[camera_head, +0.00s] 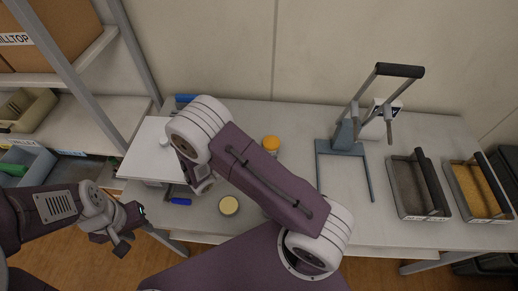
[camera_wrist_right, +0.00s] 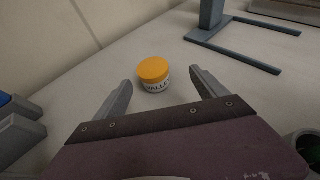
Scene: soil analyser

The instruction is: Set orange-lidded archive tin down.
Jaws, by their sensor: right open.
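The orange-lidded archive tin (camera_head: 271,143) stands upright on the worktable, just beyond my right arm. My right gripper (camera_wrist_right: 160,86) is open, with one finger on each side of the tin's near side and visible gaps to both.
A blue-grey lever press (camera_head: 347,135) stands right of the tin. Two trays, one dark (camera_head: 405,187) and one with yellowish grains (camera_head: 468,190), lie farther right. A round pale-topped container (camera_head: 229,206) and a blue-handled tool (camera_head: 180,201) lie near the front edge.

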